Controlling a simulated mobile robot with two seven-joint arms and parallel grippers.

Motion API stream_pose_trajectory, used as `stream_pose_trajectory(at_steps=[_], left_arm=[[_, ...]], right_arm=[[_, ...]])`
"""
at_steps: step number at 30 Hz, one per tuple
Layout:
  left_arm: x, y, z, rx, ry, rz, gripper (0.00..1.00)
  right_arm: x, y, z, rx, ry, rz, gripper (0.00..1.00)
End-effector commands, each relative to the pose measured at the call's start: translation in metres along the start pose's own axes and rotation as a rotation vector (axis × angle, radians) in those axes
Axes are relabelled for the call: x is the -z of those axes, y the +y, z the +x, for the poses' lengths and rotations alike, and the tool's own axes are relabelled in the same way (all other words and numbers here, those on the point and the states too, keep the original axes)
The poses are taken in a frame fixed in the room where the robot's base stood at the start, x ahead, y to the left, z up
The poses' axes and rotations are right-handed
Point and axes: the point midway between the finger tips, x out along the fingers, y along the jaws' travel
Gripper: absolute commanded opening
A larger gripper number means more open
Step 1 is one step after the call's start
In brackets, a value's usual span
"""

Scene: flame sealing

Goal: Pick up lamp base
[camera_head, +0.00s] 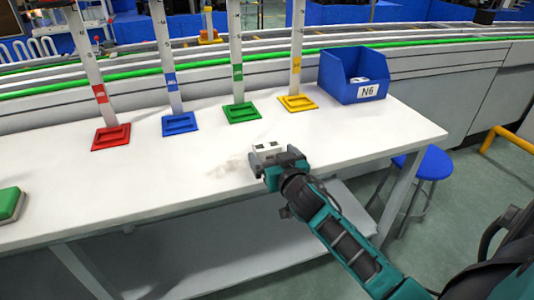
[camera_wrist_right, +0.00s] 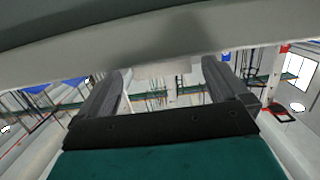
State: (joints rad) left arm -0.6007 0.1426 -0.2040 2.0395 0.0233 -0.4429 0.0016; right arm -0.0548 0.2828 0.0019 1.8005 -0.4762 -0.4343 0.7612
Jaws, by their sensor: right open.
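A small white block with dark spots, which looks like the lamp base (camera_head: 267,149), sits on the white table (camera_head: 330,127) near its front edge. My right gripper (camera_head: 277,160) is at the block's near side with its fingers apart. In the right wrist view the open fingers of my right gripper (camera_wrist_right: 165,80) show on both sides of a pale shape that may be the block. I cannot tell whether the fingers touch it. My left gripper is not in view.
A blue bin (camera_head: 340,88) labelled N6 holds a similar white piece. Upright posts on red (camera_head: 111,146), blue (camera_head: 180,132), green (camera_head: 243,121) and yellow (camera_head: 298,109) bases stand along the back. A green block (camera_head: 9,203) is at left. The middle is clear.

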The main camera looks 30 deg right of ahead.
Motion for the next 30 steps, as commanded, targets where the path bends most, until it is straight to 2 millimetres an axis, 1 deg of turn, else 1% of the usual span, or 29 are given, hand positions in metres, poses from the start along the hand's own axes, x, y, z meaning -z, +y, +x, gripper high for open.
stream_pose_trajectory(at_steps=[3, 6, 9, 12, 18, 30], left_arm=[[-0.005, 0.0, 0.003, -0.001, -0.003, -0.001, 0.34], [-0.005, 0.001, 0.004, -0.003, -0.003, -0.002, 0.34], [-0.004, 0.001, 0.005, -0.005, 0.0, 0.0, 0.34], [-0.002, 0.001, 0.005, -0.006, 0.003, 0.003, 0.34], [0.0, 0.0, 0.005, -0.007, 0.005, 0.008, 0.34], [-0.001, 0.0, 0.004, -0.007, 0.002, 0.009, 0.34]], right_arm=[[-0.003, -0.001, 0.019, 0.0, 0.002, -0.002, 1.0], [-0.003, -0.001, 0.033, 0.0, 0.002, -0.003, 1.0], [-0.004, -0.002, 0.041, 0.0, 0.001, -0.002, 1.0], [-0.004, -0.002, 0.045, 0.0, 0.0, -0.002, 1.0], [-0.004, -0.002, 0.044, 0.001, 0.0, -0.001, 0.99], [-0.004, -0.002, 0.044, 0.001, 0.0, -0.001, 0.61]])
